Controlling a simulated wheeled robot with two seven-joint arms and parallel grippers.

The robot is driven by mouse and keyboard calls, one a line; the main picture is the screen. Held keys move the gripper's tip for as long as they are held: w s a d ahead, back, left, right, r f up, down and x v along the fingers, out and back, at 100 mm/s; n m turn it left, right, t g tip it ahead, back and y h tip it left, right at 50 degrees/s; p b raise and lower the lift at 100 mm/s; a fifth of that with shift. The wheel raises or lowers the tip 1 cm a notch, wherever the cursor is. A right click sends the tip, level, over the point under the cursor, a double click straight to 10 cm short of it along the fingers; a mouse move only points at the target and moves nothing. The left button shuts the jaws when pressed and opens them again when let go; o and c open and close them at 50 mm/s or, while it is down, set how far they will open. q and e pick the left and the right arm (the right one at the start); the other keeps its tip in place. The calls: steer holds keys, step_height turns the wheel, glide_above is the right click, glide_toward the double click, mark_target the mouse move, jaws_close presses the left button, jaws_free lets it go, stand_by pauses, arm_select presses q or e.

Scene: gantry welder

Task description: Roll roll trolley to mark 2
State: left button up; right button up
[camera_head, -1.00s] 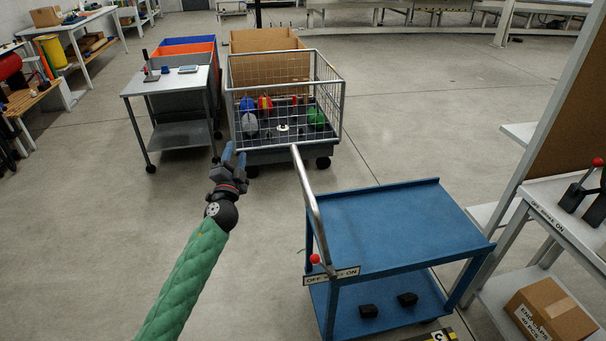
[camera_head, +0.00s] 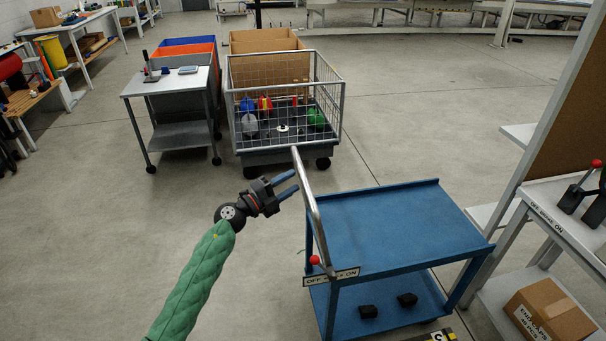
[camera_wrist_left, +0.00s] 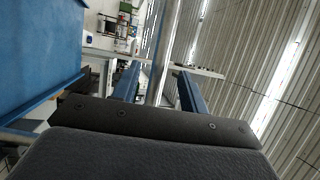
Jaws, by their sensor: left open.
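The blue two-shelf trolley (camera_head: 400,228) stands at the lower right of the head view. It has a grey push handle (camera_head: 312,205) on its left side and a brake lever with a red knob (camera_head: 315,260) beside an OFF/ON label. My left gripper (camera_head: 287,184) is open, just left of the handle's upper part, with its fingers pointing at it. In the left wrist view the handle bar (camera_wrist_left: 166,55) runs between the two blue fingers (camera_wrist_left: 158,85); I cannot tell whether either touches it. The trolley's blue top (camera_wrist_left: 38,50) shows at the left there. My right gripper is not in view.
A wire cage cart (camera_head: 285,105) and a grey side table (camera_head: 178,100) stand behind. A white bench (camera_head: 565,215) with a cardboard box (camera_head: 551,312) is close at the right. Open floor lies left.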

mark_target(303, 175)
arm_select(q)
steer(key=shift+p+x, duration=0.5)
steer(key=shift+x, duration=2.2)
jaws_close()
